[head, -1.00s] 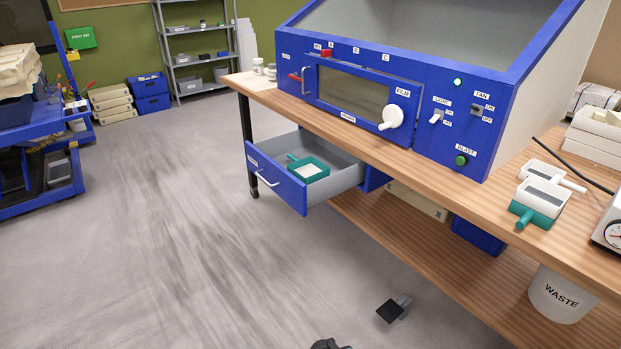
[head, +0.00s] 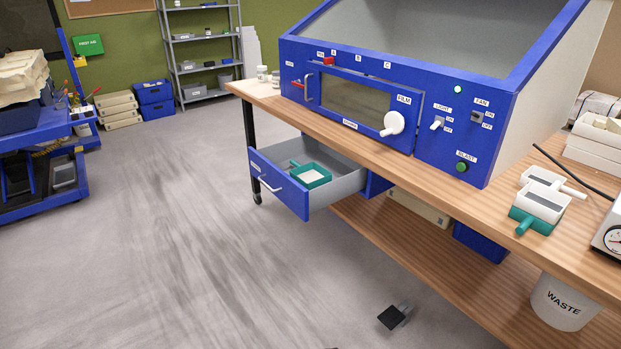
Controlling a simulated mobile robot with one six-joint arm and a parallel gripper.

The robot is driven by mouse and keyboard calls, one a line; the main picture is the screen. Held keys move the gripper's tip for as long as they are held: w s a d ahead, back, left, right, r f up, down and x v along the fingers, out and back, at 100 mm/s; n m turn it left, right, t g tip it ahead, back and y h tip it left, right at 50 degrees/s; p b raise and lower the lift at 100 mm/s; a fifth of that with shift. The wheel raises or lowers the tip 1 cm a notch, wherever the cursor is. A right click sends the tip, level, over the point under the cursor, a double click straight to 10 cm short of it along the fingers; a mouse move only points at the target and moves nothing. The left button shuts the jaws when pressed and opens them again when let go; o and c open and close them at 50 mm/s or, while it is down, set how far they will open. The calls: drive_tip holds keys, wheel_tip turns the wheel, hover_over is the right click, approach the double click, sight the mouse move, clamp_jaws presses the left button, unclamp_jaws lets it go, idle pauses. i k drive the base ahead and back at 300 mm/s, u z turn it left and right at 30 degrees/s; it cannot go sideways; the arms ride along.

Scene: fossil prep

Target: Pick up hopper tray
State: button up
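A small green-rimmed tray with a pale inside and a short handle (head: 325,177) lies in the open blue drawer (head: 280,185) under the bench. Two more small handled trays sit at the bench's right: a white one (head: 526,178) and a white-and-green one (head: 518,214), close together. No readable label tells which of these is the hopper tray.
The blue cabinet (head: 465,135) with its window door stands on the wooden bench (head: 480,208). A black pedal (head: 390,317) lies on the floor before it. A waste bin (head: 560,303) stands at lower right. The grey floor (head: 150,240) at left is clear.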

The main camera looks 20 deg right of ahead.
sight(312, 176)
drive_tip(key=z, duration=0.85)
drive_tip(key=i, duration=1.2)
drive_tip(key=z, duration=0.5)
drive_tip(key=k, duration=0.2)
drive_tip(key=u, duration=3.25)
